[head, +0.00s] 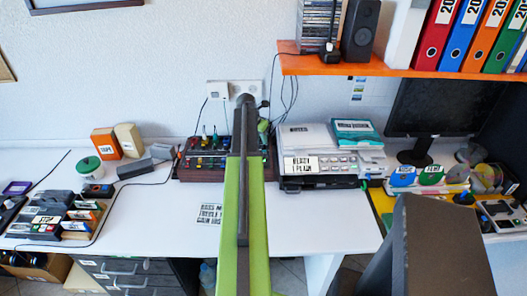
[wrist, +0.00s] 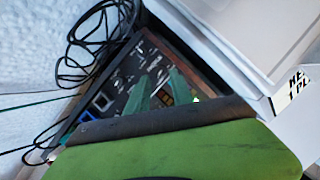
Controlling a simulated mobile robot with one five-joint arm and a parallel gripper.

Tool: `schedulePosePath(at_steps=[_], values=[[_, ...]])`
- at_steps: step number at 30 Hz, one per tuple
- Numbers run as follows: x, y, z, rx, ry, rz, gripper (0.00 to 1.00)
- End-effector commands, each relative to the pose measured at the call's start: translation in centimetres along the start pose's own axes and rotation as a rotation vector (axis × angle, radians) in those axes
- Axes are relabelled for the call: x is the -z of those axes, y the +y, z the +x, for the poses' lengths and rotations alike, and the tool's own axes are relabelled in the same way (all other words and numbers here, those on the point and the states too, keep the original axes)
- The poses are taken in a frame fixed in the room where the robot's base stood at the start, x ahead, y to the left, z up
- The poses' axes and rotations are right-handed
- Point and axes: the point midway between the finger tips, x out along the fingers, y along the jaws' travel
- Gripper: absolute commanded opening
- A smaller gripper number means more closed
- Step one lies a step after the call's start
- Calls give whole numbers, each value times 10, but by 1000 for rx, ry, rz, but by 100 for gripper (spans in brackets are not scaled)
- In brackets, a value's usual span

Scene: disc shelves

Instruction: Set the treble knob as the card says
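The dark control box (head: 205,158) with a reddish-brown edge stands against the wall, with small knobs and plugs on top. In the wrist view its panel (wrist: 118,82) is tilted and close. I cannot tell which knob is the treble knob. The white card (head: 209,213) lies on the desk in front of the box; it has lines for bass, treble and gain, partly covered by my arm, and its settings are unreadable. My gripper (wrist: 158,76) shows two green fingers standing apart over the panel, with nothing visibly held. In the head view my arm hides the fingertips.
A white printer-like machine (head: 325,150) stands close to the right of the box. Black cables (wrist: 95,45) loop behind it near the wall socket (head: 232,91). An orange shelf (head: 400,67) hangs at upper right. The desk front (head: 150,215) is mostly clear.

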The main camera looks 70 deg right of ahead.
Motion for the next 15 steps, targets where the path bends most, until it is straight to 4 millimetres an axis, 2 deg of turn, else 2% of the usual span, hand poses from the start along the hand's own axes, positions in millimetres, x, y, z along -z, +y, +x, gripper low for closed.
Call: schedulePosePath(at_steps=[1, 5, 8, 15], values=[[3, 1, 22, 0, 0, 1, 28], [2, 1, 42, 0, 0, 1, 28], [1, 1, 46, -1, 0, 0, 28], [0, 1, 44, 0, 0, 0, 28]])
